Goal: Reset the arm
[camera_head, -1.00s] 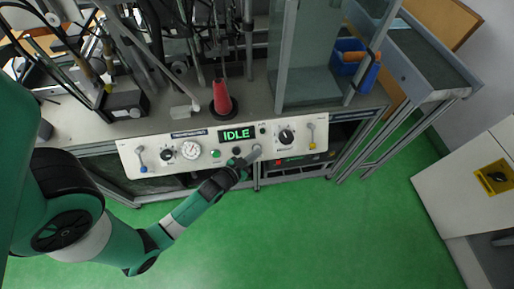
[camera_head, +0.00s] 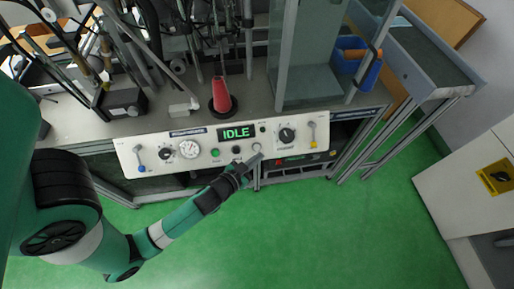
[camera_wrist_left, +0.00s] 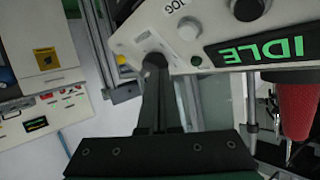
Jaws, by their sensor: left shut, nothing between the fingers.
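The white control panel (camera_head: 175,163) runs along the front of the bench, with a green display (camera_head: 237,132) reading IDLE. The display also shows upside down in the left wrist view (camera_wrist_left: 262,48). My left gripper (camera_head: 257,158) is shut and empty, with its tips at the panel's lower edge, below and right of the display. In the left wrist view the closed fingertips (camera_wrist_left: 155,62) overlap the panel near the JOG label; whether they touch it I cannot tell. My left arm reaches in from the left, over the green floor. My right gripper is not in view.
A red cone (camera_head: 221,97) stands on the bench behind the panel. A glass-sided enclosure (camera_head: 306,88) and a blue bin (camera_head: 357,62) are to its right. A white cabinet (camera_head: 462,185) stands at far right. The green floor (camera_head: 300,235) in front is clear.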

